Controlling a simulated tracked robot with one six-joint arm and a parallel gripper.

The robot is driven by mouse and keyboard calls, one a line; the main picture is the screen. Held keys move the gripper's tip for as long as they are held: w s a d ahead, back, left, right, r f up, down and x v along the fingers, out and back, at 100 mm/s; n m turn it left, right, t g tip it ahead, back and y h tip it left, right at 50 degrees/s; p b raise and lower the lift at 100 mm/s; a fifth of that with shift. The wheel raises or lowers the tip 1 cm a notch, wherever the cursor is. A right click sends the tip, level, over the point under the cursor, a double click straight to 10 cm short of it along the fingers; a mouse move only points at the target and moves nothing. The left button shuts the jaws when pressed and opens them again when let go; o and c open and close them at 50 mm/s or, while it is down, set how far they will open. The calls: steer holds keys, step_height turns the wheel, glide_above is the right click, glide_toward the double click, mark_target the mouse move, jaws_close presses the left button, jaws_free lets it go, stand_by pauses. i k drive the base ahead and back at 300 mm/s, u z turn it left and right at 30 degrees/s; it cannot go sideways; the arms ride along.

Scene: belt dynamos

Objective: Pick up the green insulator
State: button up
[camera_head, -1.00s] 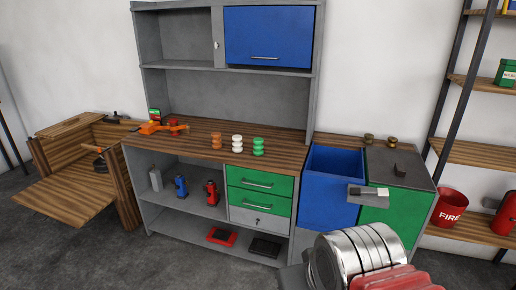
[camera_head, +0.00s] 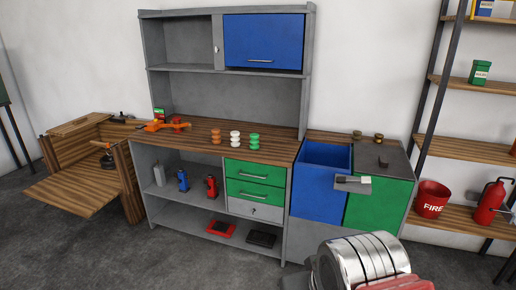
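The green insulator (camera_head: 254,142) stands upright on the wooden worktop of the grey workbench, as a small stack of rounded discs. A white insulator (camera_head: 235,139) stands just left of it, and an orange one (camera_head: 216,136) is further left. The three stand in a row with small gaps between them. A silver and red part of my arm shows at the bottom right, well away from the insulators. My gripper itself cannot be made out, so its state does not show.
An orange tool (camera_head: 165,125) lies left on the worktop (camera_head: 277,153). Right of the bench stand an open blue bin (camera_head: 318,195) and a green-fronted cabinet (camera_head: 378,206). An open wooden crate (camera_head: 70,190) stands left. Grey floor (camera_head: 130,258) is free in front.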

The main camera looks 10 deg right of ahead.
mark_target(254, 141)
steer(key=k, duration=0.15)
steer(key=u, duration=0.35)
steer(key=i, duration=0.65)
steer(key=u, duration=0.65)
steer(key=i, duration=2.4)
steer(key=z, duration=1.05)
steer(key=i, duration=0.65)
steer(key=z, duration=0.4)
